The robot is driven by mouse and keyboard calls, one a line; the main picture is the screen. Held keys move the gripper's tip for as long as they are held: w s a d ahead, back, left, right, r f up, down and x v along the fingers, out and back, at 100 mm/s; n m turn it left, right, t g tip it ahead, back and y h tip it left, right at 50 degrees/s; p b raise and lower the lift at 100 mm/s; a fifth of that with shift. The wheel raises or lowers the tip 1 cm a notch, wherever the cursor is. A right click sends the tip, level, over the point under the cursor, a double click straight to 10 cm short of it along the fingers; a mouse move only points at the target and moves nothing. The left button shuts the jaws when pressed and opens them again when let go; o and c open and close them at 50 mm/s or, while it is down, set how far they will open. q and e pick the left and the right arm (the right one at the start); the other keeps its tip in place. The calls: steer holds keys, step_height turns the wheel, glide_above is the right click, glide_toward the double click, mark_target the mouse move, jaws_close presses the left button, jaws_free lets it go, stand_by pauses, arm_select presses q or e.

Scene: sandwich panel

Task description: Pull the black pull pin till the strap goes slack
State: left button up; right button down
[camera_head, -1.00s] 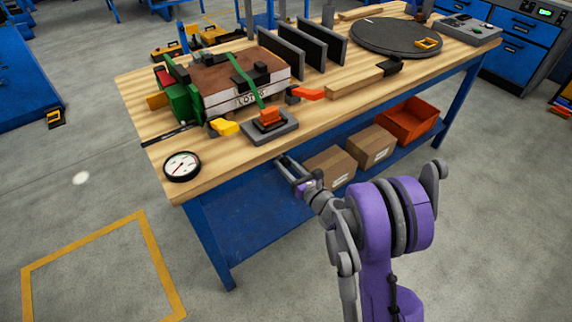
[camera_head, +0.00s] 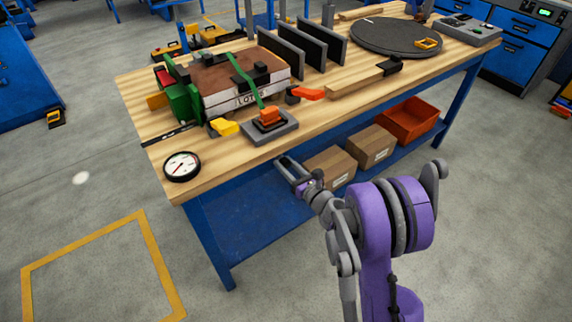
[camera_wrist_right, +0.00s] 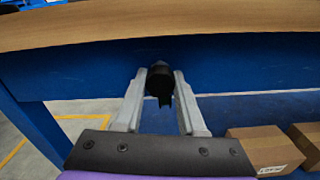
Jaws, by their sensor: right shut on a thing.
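A green strap (camera_head: 243,78) runs over the brown-topped panel stack (camera_head: 215,72) and down to an orange buckle (camera_head: 268,118) on a grey plate (camera_head: 284,131). My right gripper (camera_head: 285,166) is at the front edge of the bench, below the tabletop. In the right wrist view, my right gripper (camera_wrist_right: 160,78) is shut on a short black cylindrical piece, the black pull pin (camera_wrist_right: 160,83), in front of the blue bench rail. The pin's far end is hidden. My left gripper is not in view.
The wooden bench (camera_head: 225,165) carries a round dial gauge (camera_head: 181,166), a yellow handle (camera_head: 225,127), an orange-red handle (camera_head: 308,93) and a dark round turntable (camera_head: 396,37). Cardboard boxes (camera_head: 371,146) and an orange bin (camera_head: 408,121) stand on the lower shelf. The floor in front is clear.

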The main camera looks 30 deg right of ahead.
steer(key=shift+s+d+b, duration=0.1)
steer(key=shift+s+b, duration=0.2)
steer(key=shift+s, duration=0.95)
steer(key=shift+c, duration=2.4)
jaws_free()
steer(key=s+d, duration=0.1)
steer(key=s, duration=0.9)
steer(key=shift+s, duration=0.35)
